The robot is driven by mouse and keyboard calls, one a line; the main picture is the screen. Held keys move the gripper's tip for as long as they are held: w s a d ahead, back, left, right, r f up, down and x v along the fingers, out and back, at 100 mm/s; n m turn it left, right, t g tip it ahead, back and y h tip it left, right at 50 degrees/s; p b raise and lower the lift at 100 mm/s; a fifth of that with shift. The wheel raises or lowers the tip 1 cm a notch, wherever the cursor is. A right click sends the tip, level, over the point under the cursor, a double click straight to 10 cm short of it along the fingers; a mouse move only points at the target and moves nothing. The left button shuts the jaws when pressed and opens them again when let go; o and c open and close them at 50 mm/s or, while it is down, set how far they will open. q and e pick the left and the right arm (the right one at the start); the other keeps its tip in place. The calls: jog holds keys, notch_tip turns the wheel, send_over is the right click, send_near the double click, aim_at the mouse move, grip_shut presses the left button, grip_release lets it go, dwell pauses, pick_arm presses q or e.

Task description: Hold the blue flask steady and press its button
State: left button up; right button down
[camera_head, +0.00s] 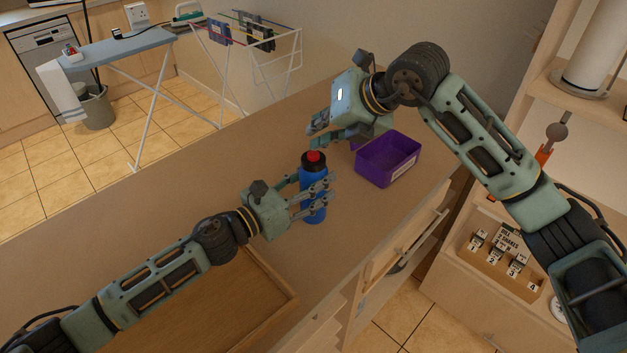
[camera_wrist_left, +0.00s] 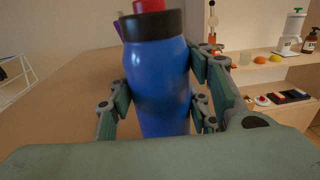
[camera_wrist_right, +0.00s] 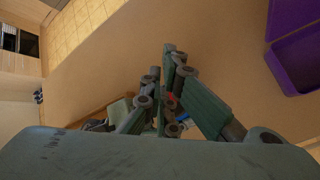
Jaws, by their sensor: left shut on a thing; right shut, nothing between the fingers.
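The blue flask (camera_head: 313,203) stands upright on the counter, with a black collar and a red button (camera_head: 314,156) on top. It fills the middle of the left wrist view (camera_wrist_left: 160,85), where the red button (camera_wrist_left: 149,6) is cut by the top edge. My left gripper (camera_head: 318,196) is shut on the flask's body, fingers on both sides. My right gripper (camera_head: 318,138) is shut and empty, its fingertips just above and behind the button in the head view; I cannot tell whether they touch it. In the right wrist view, its fingers (camera_wrist_right: 168,75) hide most of the flask.
A purple bin (camera_head: 388,160) stands on the counter right of the flask. A wooden tray (camera_head: 225,308) lies at the front, under my left arm. Shelves (camera_head: 490,250) stand at the right. The counter's left part is clear.

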jog(key=shift+r, duration=0.2)
notch_tip(320, 180, up, 6)
jog(key=shift+f, duration=0.1)
dwell(0.6)
pick_arm(q)
jog(key=o, duration=1.5)
jog(key=shift+o, duration=0.2)
jog(key=v, duration=1.2)
